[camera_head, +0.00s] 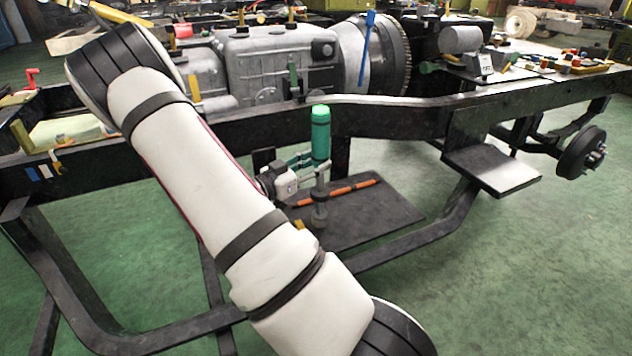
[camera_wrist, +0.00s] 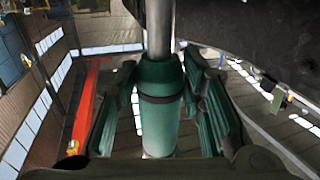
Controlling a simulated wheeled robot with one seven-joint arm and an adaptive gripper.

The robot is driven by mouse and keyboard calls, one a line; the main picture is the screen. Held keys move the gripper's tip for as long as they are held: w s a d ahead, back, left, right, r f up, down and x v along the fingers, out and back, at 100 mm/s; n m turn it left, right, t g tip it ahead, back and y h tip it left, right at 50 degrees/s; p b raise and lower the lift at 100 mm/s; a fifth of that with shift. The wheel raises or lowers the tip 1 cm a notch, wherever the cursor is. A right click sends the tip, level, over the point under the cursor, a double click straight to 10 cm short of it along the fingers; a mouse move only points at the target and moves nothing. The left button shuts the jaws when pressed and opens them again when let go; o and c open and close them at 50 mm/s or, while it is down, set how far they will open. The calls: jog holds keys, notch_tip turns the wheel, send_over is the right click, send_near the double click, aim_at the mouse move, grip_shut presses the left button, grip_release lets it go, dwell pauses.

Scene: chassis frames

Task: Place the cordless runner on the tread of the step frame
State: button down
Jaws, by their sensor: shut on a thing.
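The cordless runner (camera_head: 320,137), a green cylinder with a bright green top and a grey shaft below, is upright in my gripper (camera_head: 312,168). In the wrist view the runner's green body and dark band (camera_wrist: 160,110) sit between the two green-padded fingers (camera_wrist: 160,115), which are shut on it. A flat dark plate (camera_head: 385,218) lies low beneath the runner. A smaller dark tread-like plate (camera_head: 492,168) is at the right, beside the chassis rail. I cannot tell for sure which is the step frame's tread, nor whether the runner's lower end touches the plate below.
An orange-brown bar (camera_head: 350,188) lies across the low plate behind the runner. The black chassis rail (camera_head: 395,117), carrying a grey gearbox (camera_head: 270,60), runs close behind. Black bent tubes (camera_head: 425,235) cross in front. Open green floor (camera_head: 540,270) is at the right.

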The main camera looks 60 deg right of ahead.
aim_at(315, 193)
jog(key=shift+f+b, duration=0.8)
jog(key=shift+f, duration=0.9)
jog(key=c, duration=1.1)
grip_release()
jog(key=shift+f, duration=0.2)
jog(key=shift+o, duration=0.2)
jog(key=shift+r, duration=0.1)
